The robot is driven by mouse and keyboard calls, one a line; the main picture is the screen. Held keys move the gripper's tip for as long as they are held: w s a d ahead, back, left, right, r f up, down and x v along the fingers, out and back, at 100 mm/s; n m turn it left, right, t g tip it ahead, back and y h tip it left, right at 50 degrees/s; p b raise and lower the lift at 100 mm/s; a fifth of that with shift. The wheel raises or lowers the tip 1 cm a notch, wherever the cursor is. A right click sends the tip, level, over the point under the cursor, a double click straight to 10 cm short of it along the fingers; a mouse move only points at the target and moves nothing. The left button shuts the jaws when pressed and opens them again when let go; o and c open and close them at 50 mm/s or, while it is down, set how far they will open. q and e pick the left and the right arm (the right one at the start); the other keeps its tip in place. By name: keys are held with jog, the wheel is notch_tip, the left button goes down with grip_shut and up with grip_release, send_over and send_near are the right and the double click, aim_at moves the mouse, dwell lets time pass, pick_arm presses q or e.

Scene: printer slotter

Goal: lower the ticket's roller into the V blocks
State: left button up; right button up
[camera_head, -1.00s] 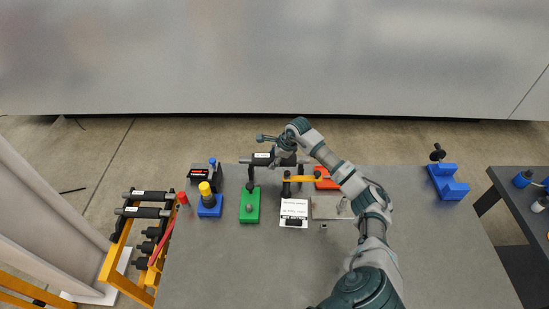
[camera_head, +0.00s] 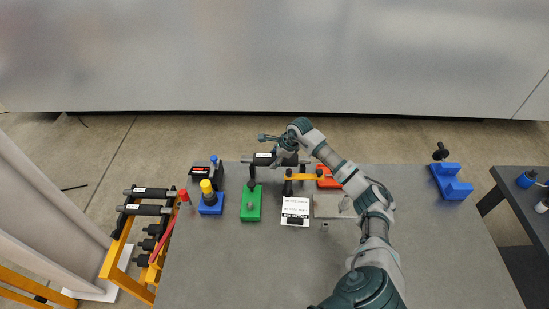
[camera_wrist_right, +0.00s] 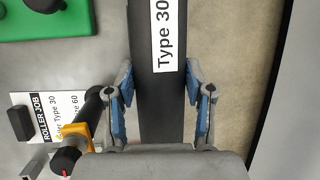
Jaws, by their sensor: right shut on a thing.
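The ticket (camera_head: 296,209) is a white card lying on the table; in the wrist view its card (camera_wrist_right: 45,118) reads "ROLLER JOB" with a "Type 30" line. My right gripper (camera_head: 288,154) is shut on a dark roller (camera_head: 262,159) with a white label, held near the table's far edge. In the wrist view the roller (camera_wrist_right: 161,118) is labelled "Type 30" and sits between the two blue-padded fingers. A blue notched block (camera_head: 450,183) stands at the table's right; I cannot tell whether it is one of the V blocks. My left gripper is out of view.
A green block (camera_head: 251,204) with a dark post stands just left of the ticket. A blue block with a yellow knob (camera_head: 207,190) is further left. An orange rack (camera_head: 122,238) with several rollers stands off the table's left side. The front table area is clear.

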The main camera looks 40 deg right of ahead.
jog(key=shift+d+f+b, duration=0.35)
jog(key=shift+d+f, duration=0.05)
jog(key=shift+f, duration=0.45)
jog(key=shift+a+f+b, duration=0.15)
jog(key=shift+a+b, duration=0.05)
jog(key=shift+b, duration=0.1)
jog(key=o, duration=1.2)
jog(key=shift+a, duration=0.1)
jog(key=shift+o, duration=0.4)
jog(key=shift+f, duration=0.1)
jog(key=v, duration=1.2)
jog(key=shift+w, duration=0.1)
